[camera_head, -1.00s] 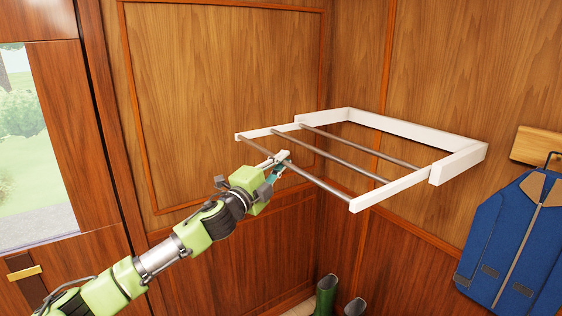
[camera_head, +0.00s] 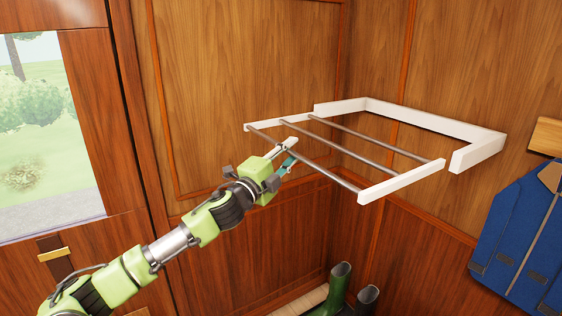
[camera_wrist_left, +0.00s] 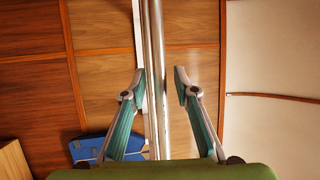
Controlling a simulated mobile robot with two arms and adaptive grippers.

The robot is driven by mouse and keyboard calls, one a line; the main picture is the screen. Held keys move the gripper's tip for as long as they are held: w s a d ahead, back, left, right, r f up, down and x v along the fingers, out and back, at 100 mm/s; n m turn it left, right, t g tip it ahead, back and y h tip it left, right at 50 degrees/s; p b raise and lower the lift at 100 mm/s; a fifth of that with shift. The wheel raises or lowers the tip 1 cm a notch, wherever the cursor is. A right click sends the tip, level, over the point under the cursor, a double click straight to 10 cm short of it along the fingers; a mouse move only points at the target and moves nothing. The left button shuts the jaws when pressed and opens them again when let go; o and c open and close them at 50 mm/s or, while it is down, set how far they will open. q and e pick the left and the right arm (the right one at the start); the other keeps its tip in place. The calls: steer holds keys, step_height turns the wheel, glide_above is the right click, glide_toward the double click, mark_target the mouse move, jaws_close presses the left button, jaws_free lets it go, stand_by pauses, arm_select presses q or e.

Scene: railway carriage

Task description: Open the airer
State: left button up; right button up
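The airer is a white wall frame (camera_head: 440,124) in the corner with a sliding rack (camera_head: 402,182) of white side rails and thin metal rods. The rack extends out of the frame toward the left front. My left gripper (camera_head: 289,150) is at the rack's front rod (camera_head: 325,174), left of its middle. In the left wrist view, the rod (camera_wrist_left: 156,60) runs between the two fingertips (camera_wrist_left: 160,80), with small gaps on both sides; the fingers are open around it. My right gripper is not in view.
A blue jacket (camera_head: 515,240) hangs on the right wall. Dark green boots (camera_head: 340,285) stand on the floor below the rack. A window (camera_head: 40,120) and brass handle (camera_head: 54,254) are at the left. The space in front of the rack is clear.

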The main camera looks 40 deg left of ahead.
arm_select(q)
steer(key=s+f, duration=0.2)
steer(key=s, duration=0.9)
steer(key=shift+d, duration=0.15)
steer(key=shift+s+f, duration=0.1)
stand_by(0.4)
